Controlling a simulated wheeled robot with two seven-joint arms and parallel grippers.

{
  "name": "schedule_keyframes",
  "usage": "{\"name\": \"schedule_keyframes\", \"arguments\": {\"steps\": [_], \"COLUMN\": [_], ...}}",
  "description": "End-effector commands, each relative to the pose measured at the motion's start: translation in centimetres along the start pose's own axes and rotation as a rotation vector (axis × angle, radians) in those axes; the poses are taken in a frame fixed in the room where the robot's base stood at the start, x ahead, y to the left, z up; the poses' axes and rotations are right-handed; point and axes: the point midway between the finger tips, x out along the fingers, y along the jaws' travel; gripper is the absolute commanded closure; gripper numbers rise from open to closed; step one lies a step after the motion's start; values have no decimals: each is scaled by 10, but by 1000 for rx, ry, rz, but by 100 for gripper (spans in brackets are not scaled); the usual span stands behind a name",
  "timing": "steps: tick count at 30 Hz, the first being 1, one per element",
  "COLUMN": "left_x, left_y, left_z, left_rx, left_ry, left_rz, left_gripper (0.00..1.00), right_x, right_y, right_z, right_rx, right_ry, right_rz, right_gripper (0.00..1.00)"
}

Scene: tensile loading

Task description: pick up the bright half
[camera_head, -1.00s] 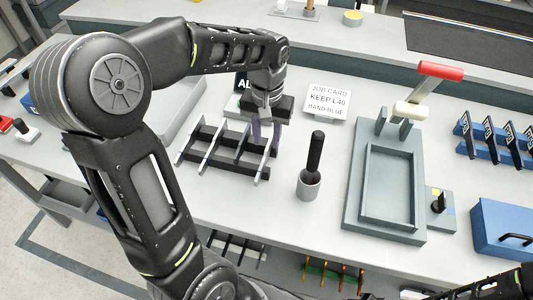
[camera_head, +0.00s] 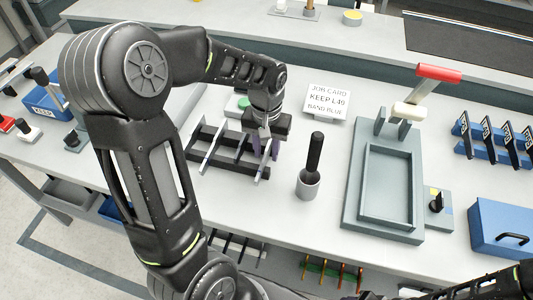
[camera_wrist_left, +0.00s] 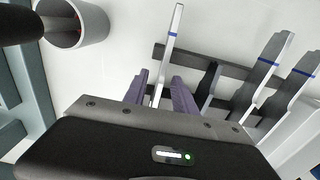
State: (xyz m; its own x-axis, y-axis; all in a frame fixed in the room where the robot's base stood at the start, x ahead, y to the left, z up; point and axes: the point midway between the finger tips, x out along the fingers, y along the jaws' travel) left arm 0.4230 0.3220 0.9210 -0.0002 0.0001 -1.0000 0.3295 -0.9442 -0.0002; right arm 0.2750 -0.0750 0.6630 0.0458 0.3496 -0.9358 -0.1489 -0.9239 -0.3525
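A dark rack (camera_head: 228,168) on the bench holds several flat bars, some bright and some dark. A bright bar (camera_wrist_left: 171,45) with a blue band stands out at the rack's right end; it also shows in the head view (camera_head: 264,169). My right gripper is out of view.
A grey cup with a black-handled tool (camera_head: 309,184) stands right of the rack. A job card (camera_head: 327,101) stands behind. A grey fixture with a red-handled lever (camera_head: 352,215) and a blue box (camera_head: 503,229) are farther right.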

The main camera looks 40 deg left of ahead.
Motion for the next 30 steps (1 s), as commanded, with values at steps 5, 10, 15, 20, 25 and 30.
{"name": "schedule_keyframes", "arguments": {"steps": [5, 10, 15, 20, 25, 30], "left_x": [0, 0, 0, 0, 0, 0], "left_y": [0, 0, 0, 0, 0, 0], "left_z": [0, 0, 0, 0, 0, 0], "left_rx": [0, 0, 0, 0, 0, 0], "left_ry": [0, 0, 0, 0, 0, 0], "left_rz": [0, 0, 0, 0, 0, 0], "left_gripper": [75, 89, 100, 100, 100, 100], "right_x": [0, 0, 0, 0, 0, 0], "right_y": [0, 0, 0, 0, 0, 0], "right_z": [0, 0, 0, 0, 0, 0], "right_rx": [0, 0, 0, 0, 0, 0], "right_ry": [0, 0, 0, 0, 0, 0], "right_rz": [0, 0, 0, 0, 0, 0], "right_gripper": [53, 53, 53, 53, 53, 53]}}
